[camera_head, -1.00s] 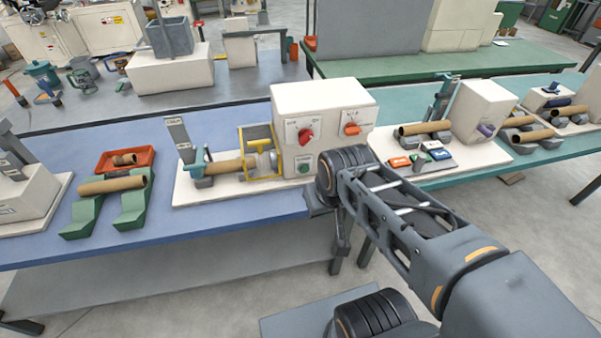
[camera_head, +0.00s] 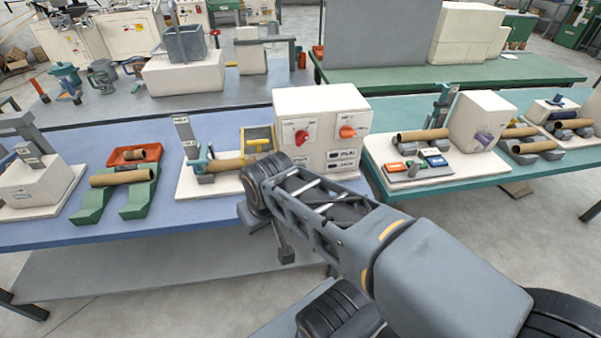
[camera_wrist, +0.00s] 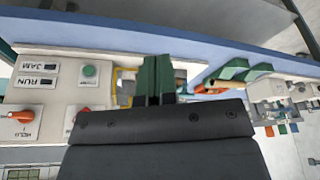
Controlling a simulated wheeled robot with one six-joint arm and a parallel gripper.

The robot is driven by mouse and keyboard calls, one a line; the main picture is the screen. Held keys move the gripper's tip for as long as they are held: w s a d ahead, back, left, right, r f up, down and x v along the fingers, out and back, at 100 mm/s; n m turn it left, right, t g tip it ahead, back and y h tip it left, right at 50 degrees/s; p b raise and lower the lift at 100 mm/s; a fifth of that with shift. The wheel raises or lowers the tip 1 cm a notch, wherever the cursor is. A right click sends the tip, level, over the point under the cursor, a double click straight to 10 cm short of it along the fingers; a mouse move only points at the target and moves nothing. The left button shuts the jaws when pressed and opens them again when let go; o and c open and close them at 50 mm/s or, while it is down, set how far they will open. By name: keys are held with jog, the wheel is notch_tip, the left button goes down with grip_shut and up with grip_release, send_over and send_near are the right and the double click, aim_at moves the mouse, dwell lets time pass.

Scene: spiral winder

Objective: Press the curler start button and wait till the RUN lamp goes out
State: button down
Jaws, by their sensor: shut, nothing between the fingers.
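The curler is a white box (camera_head: 318,100) with a red knob (camera_head: 302,137) and an orange knob (camera_head: 347,132) on its front. In the wrist view, which shows the panel upside down, the green button (camera_wrist: 89,71) sits left of my fingers and apart from them. The RUN label (camera_wrist: 40,82) and JAM label (camera_wrist: 40,67) are further left; whether the RUN lamp is lit I cannot tell. My gripper (camera_wrist: 158,66) is shut and empty, in front of the winding side. In the head view my arm hides the button.
A cardboard tube (camera_head: 232,164) lies on the curler's left side beside a yellow guard (camera_head: 258,140). Left of it are green cradles with a tube (camera_head: 120,177) and a red tray (camera_head: 118,160). To the right is another station with small coloured blocks (camera_head: 415,165).

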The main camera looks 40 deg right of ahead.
jog(key=w+d+f+n+t+b, duration=0.1)
jog(key=w+d+n, duration=0.1)
jog(key=d, duration=0.6)
jog(key=w+d+f+n+t+y+b, duration=0.1)
jog(key=w+d+f+n, duration=0.1)
jog(key=d+n, duration=0.3)
jog(key=w+d+f+n+t+b, duration=0.1)
jog(key=w+d+n, duration=0.3)
jog(key=d, duration=0.7)
jog(key=shift+w+f+t+y+b, duration=0.15)
jog(key=shift+f+t+y+b, duration=0.15)
jog(key=shift+f+b, duration=0.35)
jog(key=p+x, duration=0.1)
jog(key=x, duration=0.9)
jog(key=shift+a, duration=0.1)
jog(key=w+p, duration=0.1)
jog(key=w+d, duration=0.1)
jog(key=shift+w+d+r+p, duration=0.1)
jog(key=shift+w+d+p, duration=0.05)
jog(key=shift+w+p, duration=0.2)
jog(key=shift+w+d, duration=0.25)
jog(key=shift+w, duration=0.2)
